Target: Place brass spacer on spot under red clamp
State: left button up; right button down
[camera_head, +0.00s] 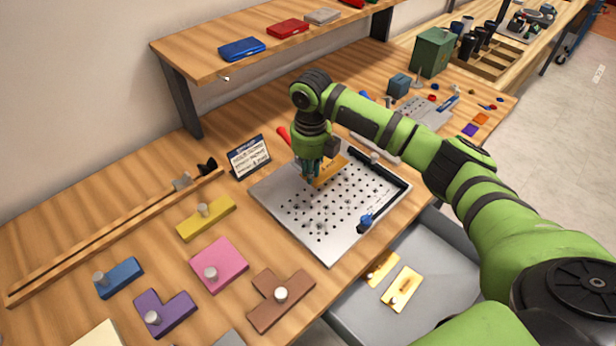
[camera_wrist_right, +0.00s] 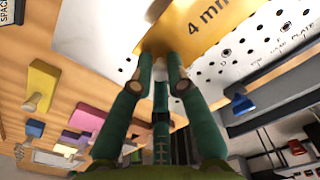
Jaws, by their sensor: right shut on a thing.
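My right gripper (camera_head: 310,180) is over the left part of the perforated metal plate (camera_head: 290,220), shut on a brass spacer (camera_head: 331,170). In the wrist view the fingertips (camera_wrist_right: 161,68) pinch the spacer, and its flat brass face (camera_wrist_right: 205,25) reads "4 mm". I cannot tell whether the spacer touches the plate. The red clamp's handle (camera_head: 283,135) shows behind the plate's back left edge; the rest of this clamp is hidden behind my gripper. The spot under it is hidden too. My left gripper is not in view.
A blue clamp (camera_head: 366,220) sits at the plate's front right. A grey open drawer (camera_head: 440,262) holds other brass spacers (camera_head: 400,288). Coloured knobbed blocks (camera_head: 218,264) lie to the left. A sign (camera_head: 249,157) stands behind the plate, under a raised shelf (camera_head: 200,68).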

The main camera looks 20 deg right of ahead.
aim_at(308, 192)
jog(key=shift+a+f, duration=0.3)
jog(key=shift+f, duration=0.2)
notch_tip(308, 192, down, 2)
jog(key=shift+f+p, duration=0.25)
jog(key=shift+p, duration=0.4)
jog(key=shift+w+f, duration=0.1)
jog(key=shift+f, duration=0.3)
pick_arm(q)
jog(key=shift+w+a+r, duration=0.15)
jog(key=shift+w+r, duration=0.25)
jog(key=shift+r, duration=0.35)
pick_arm(e)
jog(key=shift+f, duration=0.1)
jog(key=c, duration=1.2)
grip_release()
jog(key=shift+f, duration=0.1)
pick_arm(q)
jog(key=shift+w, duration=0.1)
